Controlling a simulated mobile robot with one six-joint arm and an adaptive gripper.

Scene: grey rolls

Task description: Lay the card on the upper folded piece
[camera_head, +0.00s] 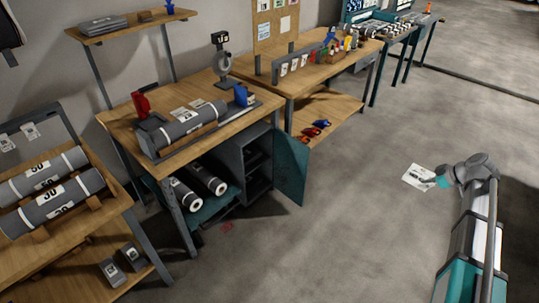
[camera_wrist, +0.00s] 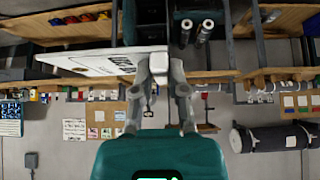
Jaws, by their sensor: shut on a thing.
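My gripper (camera_head: 438,182) is at the right in the head view, out over the bare floor and away from the benches. It is shut on a white card (camera_head: 417,177) with dark print. In the wrist view my gripper (camera_wrist: 168,62) grips the card (camera_wrist: 85,62) by its edge, and the card sticks out to the left. A flat grey folded piece (camera_head: 103,25) with a white label lies on the high wall shelf at the upper left. Small grey labelled pieces (camera_head: 112,271) also sit on the low left shelf.
A wooden bench (camera_head: 240,112) carries a grey roll (camera_head: 185,130), a red tool and a blue tool. More rolls lie on the left rack (camera_head: 60,205). A teal cabinet door (camera_head: 291,165) stands open into the floor space. The middle floor is clear.

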